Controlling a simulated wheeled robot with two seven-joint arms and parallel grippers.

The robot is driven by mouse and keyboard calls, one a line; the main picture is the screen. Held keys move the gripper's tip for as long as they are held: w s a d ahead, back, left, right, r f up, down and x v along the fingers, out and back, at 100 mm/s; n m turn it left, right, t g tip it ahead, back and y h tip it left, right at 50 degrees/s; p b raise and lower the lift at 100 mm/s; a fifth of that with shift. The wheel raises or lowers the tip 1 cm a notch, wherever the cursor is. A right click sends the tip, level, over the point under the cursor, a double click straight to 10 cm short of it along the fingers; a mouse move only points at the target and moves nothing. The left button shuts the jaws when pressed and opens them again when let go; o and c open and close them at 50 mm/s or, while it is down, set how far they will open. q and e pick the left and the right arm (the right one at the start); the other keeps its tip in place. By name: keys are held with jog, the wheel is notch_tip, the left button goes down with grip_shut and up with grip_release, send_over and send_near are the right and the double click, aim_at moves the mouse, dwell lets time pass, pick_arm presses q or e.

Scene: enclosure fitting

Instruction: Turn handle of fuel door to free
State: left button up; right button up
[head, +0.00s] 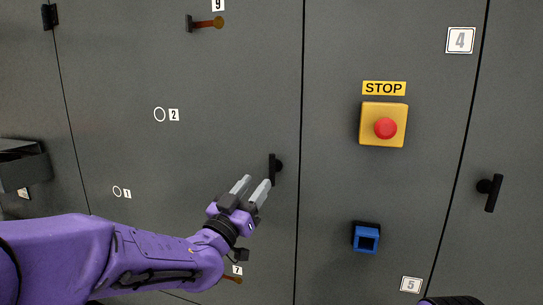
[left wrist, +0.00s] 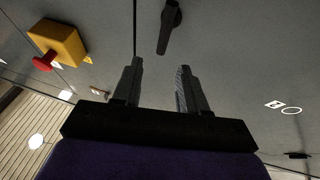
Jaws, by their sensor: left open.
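A black bar handle (head: 272,169) sits on the large grey door panel (head: 210,90), close to its right seam, and stands about upright. My left gripper (head: 257,188) is open and empty just left of and below the handle in the head view. In the left wrist view the handle (left wrist: 169,28) shows beyond the fingertips, in line with the gap between the two fingers (left wrist: 160,70), apart from them. A second black handle (head: 490,192), slightly tilted, is on the panel at the right. No label reading fuel shows. My right gripper is not in view.
A yellow box with a red stop button (head: 385,127) and a blue square socket (head: 366,238) stick out right of the seam. An orange-tipped lever (head: 206,23) is at the top, another (head: 231,278) below my left wrist. A dark bin (head: 23,164) is at the left.

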aim_at(270, 165)
pick_arm(q)
jog(key=p+x, duration=0.4)
jog(key=x, duration=0.5)
jog(key=shift+w+a+f+p, duration=0.1)
jog(key=shift+f+p, duration=0.1)
jog(key=shift+p, duration=0.15)
jog(key=shift+w+d+r, duration=0.1)
jog(key=shift+w+d, duration=0.15)
jog(key=shift+w, duration=0.15)
grip_shut()
